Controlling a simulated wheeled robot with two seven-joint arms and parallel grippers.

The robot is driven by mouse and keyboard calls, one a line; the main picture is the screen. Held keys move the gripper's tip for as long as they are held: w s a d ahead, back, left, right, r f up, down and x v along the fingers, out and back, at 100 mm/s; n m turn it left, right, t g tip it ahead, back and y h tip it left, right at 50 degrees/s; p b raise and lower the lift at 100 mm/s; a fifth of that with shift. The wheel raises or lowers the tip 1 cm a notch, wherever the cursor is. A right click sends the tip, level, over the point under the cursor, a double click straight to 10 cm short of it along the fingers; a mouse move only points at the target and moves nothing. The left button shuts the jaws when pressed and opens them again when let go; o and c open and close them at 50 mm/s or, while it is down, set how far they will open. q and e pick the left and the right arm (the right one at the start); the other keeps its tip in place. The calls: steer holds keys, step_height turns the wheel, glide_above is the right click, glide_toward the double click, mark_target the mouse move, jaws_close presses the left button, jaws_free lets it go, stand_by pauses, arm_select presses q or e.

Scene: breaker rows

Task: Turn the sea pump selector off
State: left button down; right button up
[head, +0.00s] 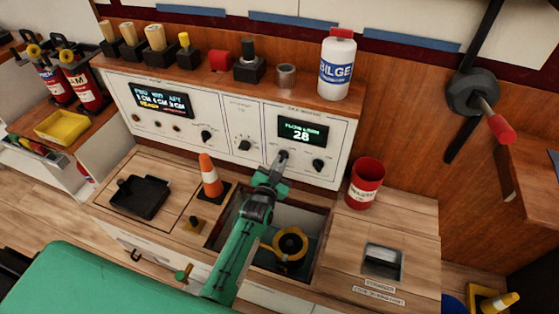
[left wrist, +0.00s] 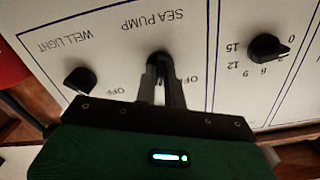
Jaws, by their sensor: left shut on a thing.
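The sea pump selector (left wrist: 160,59) is a small dark knob on the white panel, under the SEA PUMP label, which reads upside down in the left wrist view. My left gripper (left wrist: 161,82) is shut on this knob, with its fingers on either side of it. The fingers and palm hide most of the knob and part of the OFF lettering, so I cannot tell which way its pointer stands. In the head view my left gripper (head: 281,160) reaches the panel just below the lit screen reading 28. My right gripper is not in view.
The well light knob (left wrist: 80,81) and a numbered dial (left wrist: 265,47) flank the selector closely. A red cup (head: 365,184) stands right of the arm, an orange cone (head: 210,175) left. An open well (head: 290,248) lies beneath the arm. A BILGE bottle (head: 337,65) stands on the shelf.

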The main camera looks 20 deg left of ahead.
arm_select(q)
steer(key=n+p, duration=0.2)
steer(key=n, duration=0.3)
steer(key=shift+r+n, duration=0.1)
steer(key=shift+n, duration=0.2)
steer(key=n+p, duration=0.1)
steer(key=n, duration=0.1)
steer(key=shift+n, duration=0.3)
steer(key=shift+n+p, duration=0.3)
steer(key=shift+n, duration=1.6)
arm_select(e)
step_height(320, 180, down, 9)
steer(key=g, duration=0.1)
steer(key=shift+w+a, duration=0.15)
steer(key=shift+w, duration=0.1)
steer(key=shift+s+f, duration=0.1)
arm_select(q)
steer(key=c, duration=1.5)
jaws_free()
